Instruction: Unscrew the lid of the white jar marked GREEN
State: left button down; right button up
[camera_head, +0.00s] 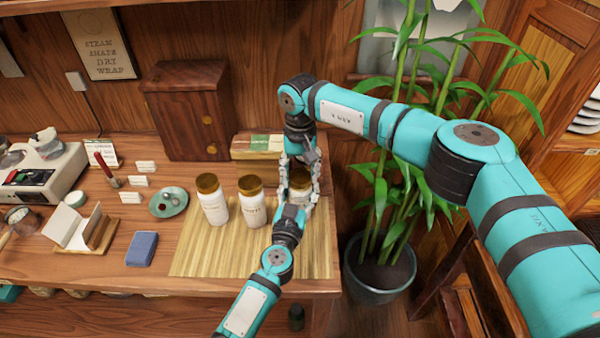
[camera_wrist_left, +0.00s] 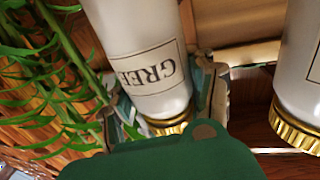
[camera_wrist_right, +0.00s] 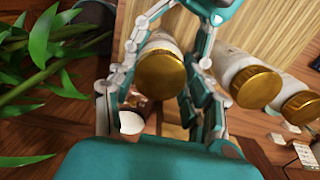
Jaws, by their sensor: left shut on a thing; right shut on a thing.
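The white jar marked GREEN stands at the right end of the row on the bamboo mat, mostly hidden by my arms in the head view. Its white body and upside-down label fill the middle of the left wrist view (camera_wrist_left: 140,55). Its gold lid (camera_wrist_right: 160,75) is on the jar, and its top shows in the head view (camera_head: 300,182). My left gripper (camera_head: 296,207) comes from the front and is shut on the jar's body. My right gripper (camera_head: 301,172) comes from above, shut on the lid, with a finger on each side of it.
Two more white jars with gold lids stand to the left, one near (camera_head: 253,205) and one farther off (camera_head: 212,203). The bamboo mat (camera_head: 205,262) is clear in front. A wooden cabinet (camera_head: 190,110) stands behind. A potted bamboo (camera_head: 378,268) is close on the right, past the table edge.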

aim_at(300, 175)
jog(key=shift+r, duration=0.2)
dwell(0.6)
jog(key=shift+r, duration=0.95)
jog(key=shift+r, duration=2)
pick_arm(q)
jog(key=shift+c, duration=1.7)
grip_release()
